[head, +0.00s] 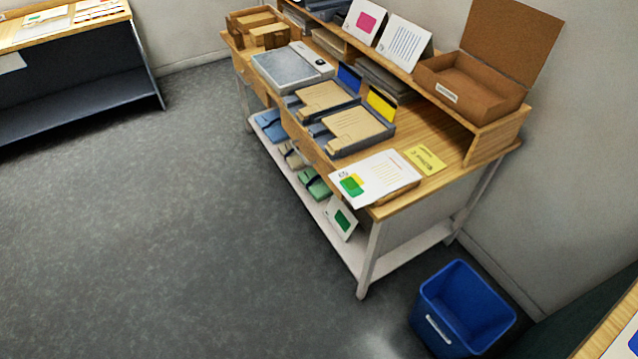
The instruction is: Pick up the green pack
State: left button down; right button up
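A green pack (313,184) with a dark band lies on the white lower shelf (345,253) of the wooden table. A beige pack (291,155) and a blue pack (271,125) lie beyond it on the same shelf. A white card with a green patch (341,219) leans on the near side of the green pack. The table top edge hangs above the packs, and their far sides are partly hidden. Neither of my grippers is in view.
The wooden table (437,179) carries trays (358,130), papers (375,178) and an open brown box (470,88). A blue bin (462,308) stands on the floor at its near right end. Grey floor (170,220) left of the table is clear. Another table (65,28) stands at upper left.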

aim_at(310, 178)
jog(key=z, duration=0.6)
jog(key=i+j+z, duration=0.1)
jog(key=j+z, duration=0.3)
jog(key=i+j+z, duration=0.1)
jog(key=z, duration=0.25)
jog(key=j+z, duration=0.4)
